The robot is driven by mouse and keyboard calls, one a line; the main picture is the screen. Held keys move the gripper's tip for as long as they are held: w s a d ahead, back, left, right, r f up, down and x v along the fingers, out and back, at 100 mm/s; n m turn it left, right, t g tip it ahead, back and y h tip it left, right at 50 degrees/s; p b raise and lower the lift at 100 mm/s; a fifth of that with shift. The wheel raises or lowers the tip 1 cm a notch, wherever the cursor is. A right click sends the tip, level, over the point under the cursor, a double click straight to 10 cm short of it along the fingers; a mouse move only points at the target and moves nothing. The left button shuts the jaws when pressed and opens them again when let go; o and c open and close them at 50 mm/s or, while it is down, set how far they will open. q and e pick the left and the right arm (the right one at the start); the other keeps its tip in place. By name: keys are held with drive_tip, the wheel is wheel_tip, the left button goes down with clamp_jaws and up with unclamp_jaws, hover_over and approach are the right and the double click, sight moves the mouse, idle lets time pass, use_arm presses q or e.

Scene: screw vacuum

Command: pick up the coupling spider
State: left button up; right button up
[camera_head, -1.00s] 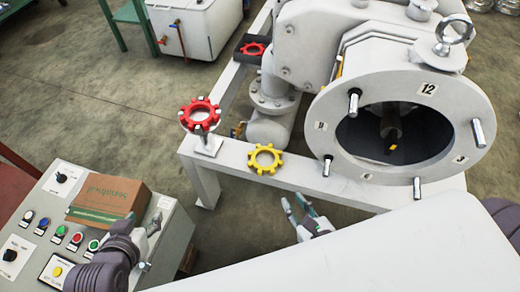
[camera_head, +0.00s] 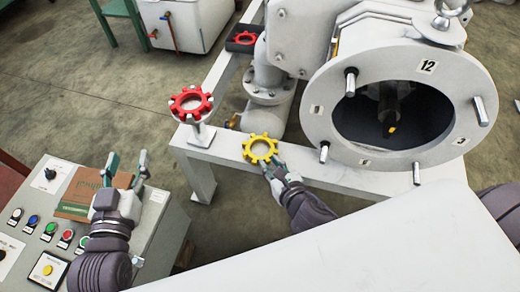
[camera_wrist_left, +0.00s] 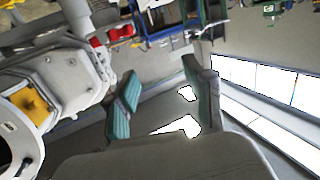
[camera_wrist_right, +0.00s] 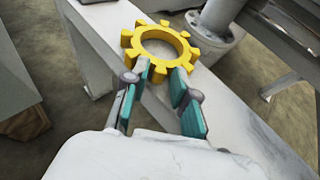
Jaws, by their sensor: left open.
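The coupling spider, a yellow toothed ring (camera_head: 260,148), sits at the white frame's beam below the round flange. It shows large in the right wrist view (camera_wrist_right: 160,50). My right gripper (camera_head: 273,168) is at its near side. In the right wrist view the two fingertips (camera_wrist_right: 160,72) stand either side of a near tooth, with a gap between them. I cannot tell whether they press on it. My left gripper (camera_head: 127,165) is open and empty above the control panel; its spread fingers show in the left wrist view (camera_wrist_left: 160,88).
A red toothed ring (camera_head: 190,103) stands on a post at the frame's corner, and another (camera_head: 244,38) lies farther back. The big round flange (camera_head: 310,110) has protruding studs.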

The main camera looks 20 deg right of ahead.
drive_tip(key=shift+w+f, duration=0.1)
drive_tip(key=shift+w, duration=0.2)
clamp_jaws()
